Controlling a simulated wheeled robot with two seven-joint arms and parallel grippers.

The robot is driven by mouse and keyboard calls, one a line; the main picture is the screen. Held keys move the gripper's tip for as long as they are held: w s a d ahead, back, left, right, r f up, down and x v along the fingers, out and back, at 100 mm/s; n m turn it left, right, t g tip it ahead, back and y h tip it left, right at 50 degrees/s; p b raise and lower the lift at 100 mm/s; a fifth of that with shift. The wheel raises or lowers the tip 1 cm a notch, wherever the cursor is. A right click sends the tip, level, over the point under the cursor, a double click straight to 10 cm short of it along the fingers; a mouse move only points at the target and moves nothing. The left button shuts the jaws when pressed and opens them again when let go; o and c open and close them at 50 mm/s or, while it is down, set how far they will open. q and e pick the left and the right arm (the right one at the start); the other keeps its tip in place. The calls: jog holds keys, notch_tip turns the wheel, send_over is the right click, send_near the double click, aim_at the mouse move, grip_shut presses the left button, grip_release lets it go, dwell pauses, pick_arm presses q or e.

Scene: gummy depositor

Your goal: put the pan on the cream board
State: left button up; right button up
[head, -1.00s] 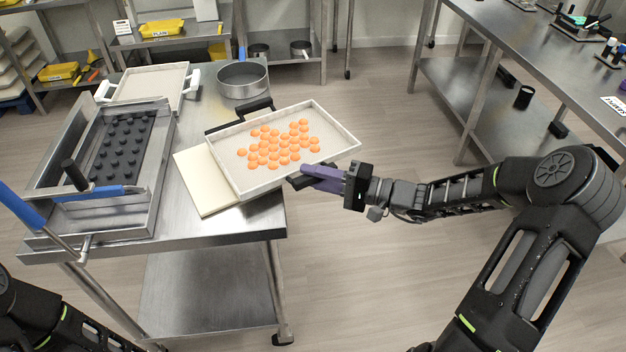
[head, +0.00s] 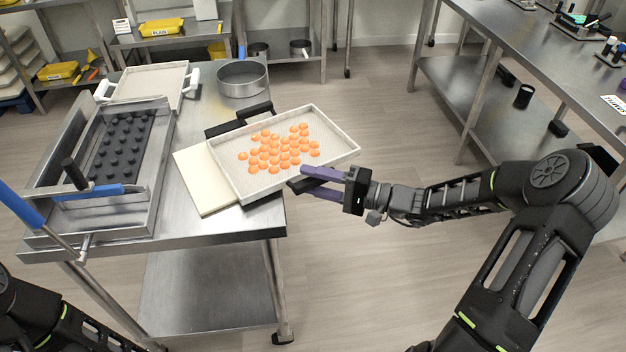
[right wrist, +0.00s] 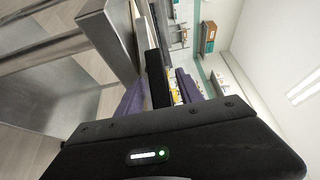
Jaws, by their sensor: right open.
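The pan (head: 225,181) is a pale rectangular tray holding many orange gummies. It sits at an angle over the right edge of the steel table, its left part overlapping the cream board (head: 203,192). The board lies flat on the table and is partly hidden by the pan. In the right wrist view the fingers show but the pan is not clear. My left gripper is out of view.
A black object (head: 257,111) shows behind the pan. A round grey sieve (head: 242,80) and a white-handled tray (head: 150,88) stand further back. A metal depositor frame with a dark mould (head: 122,150) fills the table's left. Open floor lies right of the table.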

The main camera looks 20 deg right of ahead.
jog(key=shift+r, duration=0.1)
jog(key=shift+s+d, duration=0.15)
jog(key=b+v, duration=0.2)
jog(key=v, duration=0.9)
jog(key=shift+s+d, duration=0.2)
jog(key=shift+d, duration=0.05)
